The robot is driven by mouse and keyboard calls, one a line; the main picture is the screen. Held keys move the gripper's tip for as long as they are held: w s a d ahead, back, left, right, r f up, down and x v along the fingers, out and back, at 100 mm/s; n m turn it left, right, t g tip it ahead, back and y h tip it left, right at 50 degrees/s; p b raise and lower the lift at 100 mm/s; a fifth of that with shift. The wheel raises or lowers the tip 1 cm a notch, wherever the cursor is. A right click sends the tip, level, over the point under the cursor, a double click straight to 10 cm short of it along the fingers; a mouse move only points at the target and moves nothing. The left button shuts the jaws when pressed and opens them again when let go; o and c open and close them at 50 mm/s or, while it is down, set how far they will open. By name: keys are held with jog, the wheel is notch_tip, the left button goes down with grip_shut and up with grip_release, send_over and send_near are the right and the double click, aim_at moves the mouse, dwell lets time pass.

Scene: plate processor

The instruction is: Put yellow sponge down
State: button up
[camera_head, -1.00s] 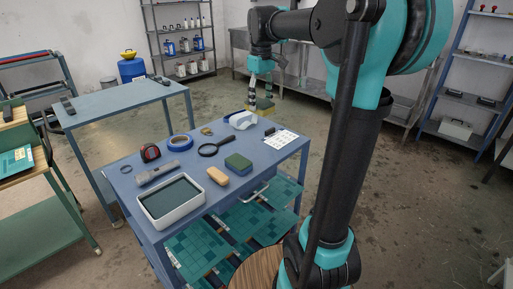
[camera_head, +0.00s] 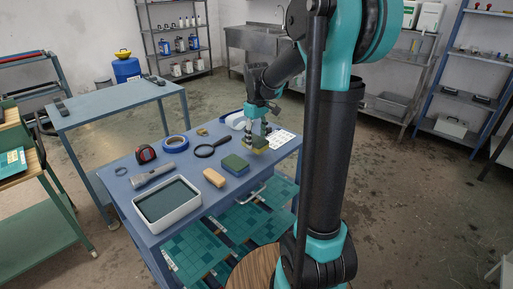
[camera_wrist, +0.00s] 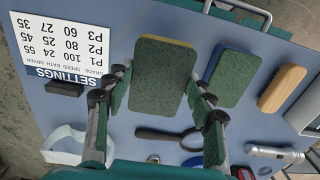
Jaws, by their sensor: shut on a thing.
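The yellow sponge (camera_head: 260,145) has a green scouring face and a yellow body. My gripper (camera_head: 256,136) is shut on it over the right part of the blue table. In the wrist view the sponge (camera_wrist: 163,75) sits between the two fingers of my gripper (camera_wrist: 160,90), green face towards the camera, a thin yellow edge showing. Its underside is hidden, and I cannot tell whether it touches the tabletop. A similar sponge with a blue edge (camera_wrist: 232,78) lies beside it; it also shows in the head view (camera_head: 236,165).
The blue table (camera_head: 150,227) also holds a white settings card (camera_wrist: 60,50), magnifying glass (camera_head: 205,151), wooden-coloured block (camera_head: 214,177), blue tape roll (camera_head: 175,143), tape measure (camera_head: 146,153), flashlight (camera_head: 153,174) and white tray (camera_head: 172,222). A small dark block (camera_wrist: 64,89) lies near the card.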

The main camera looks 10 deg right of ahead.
aim_at(257, 140)
jog(key=shift+f, duration=1.95)
jog(key=o, duration=1.3)
jog(key=shift+f, duration=0.1)
notch_tip(257, 140, up, 12)
jog(key=shift+s+f, duration=0.1)
jog(key=s+d+f+m+t, duration=0.1)
jog(key=s+f+m, duration=0.1)
jog(key=s+f, duration=0.4)
jog(key=s+d+f+m+t, duration=0.1)
jog(key=s+f+m, duration=0.1)
jog(key=s+f, duration=0.4)
jog(key=s+d+f+m+t, duration=0.2)
jog(key=s+f, duration=0.4)
jog(key=s, duration=0.3)
jog(key=shift+s+f+m, duration=0.1)
jog(key=shift+s+m, duration=0.2)
jog(key=shift+m, duration=0.3)
